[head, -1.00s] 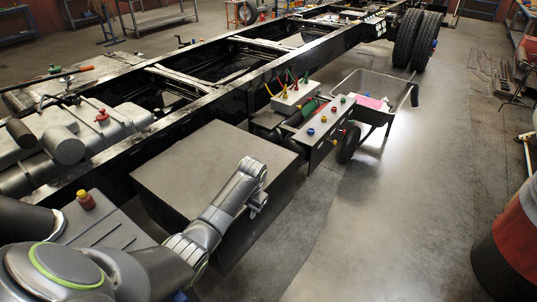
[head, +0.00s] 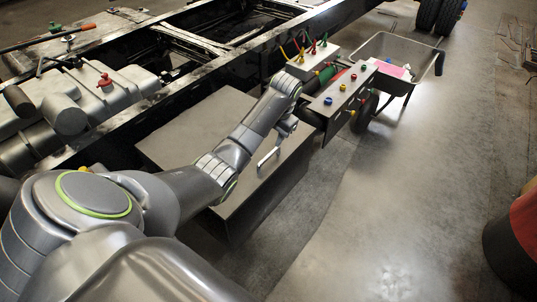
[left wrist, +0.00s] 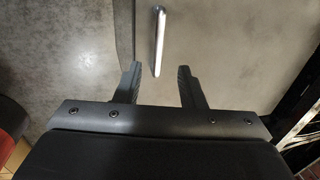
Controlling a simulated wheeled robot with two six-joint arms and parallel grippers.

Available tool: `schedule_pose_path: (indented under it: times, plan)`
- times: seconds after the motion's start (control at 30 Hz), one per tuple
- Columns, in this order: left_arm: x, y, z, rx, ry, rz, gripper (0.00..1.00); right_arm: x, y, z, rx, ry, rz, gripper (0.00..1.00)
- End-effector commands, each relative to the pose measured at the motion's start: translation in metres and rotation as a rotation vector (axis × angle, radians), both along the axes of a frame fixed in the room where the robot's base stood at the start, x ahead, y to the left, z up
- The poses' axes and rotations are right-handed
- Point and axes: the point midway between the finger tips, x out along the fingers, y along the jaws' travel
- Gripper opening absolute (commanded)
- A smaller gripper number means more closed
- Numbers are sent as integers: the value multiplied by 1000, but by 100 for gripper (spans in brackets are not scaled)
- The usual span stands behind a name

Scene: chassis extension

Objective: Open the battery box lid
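The battery box (head: 205,130) is a large dark box with a flat grey lid, beside the truck frame in the head view. A slim silver handle (head: 268,161) shows near the lid's front right edge. In the left wrist view the handle (left wrist: 159,38) points lengthwise just beyond the fingertips, near the middle of the gap. My left gripper (head: 286,130) is over the right part of the box. In the left wrist view its two fingers (left wrist: 159,70) are apart with nothing between them. The lid looks flat and closed. My right gripper is not in view.
The black truck frame (head: 220,60) runs along the box's far side. A panel with coloured knobs (head: 340,92) and a wheelbarrow (head: 405,48) stand to the right. A red and dark barrel (head: 515,245) is at the far right. The floor (head: 390,200) between is clear.

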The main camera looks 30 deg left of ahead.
Motion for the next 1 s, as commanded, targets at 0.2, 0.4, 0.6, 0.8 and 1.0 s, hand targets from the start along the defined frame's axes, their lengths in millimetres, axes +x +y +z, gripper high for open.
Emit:
schedule_pose_path:
  times: [0.2, 0.4, 0.6, 0.8, 1.0]
  plan:
    - [-1, 8, -43, -2, 5, 0, 36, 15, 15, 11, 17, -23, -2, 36]
    - [0, 14, -74, -1, 2, 0, 36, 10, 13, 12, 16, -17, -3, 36]
    - [1, 17, -90, 0, 1, 0, 36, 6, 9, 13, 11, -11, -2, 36]
    - [1, 18, -95, 0, -1, -1, 36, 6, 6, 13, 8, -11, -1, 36]
    - [1, 18, -95, 0, -1, -1, 35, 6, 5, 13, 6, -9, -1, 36]
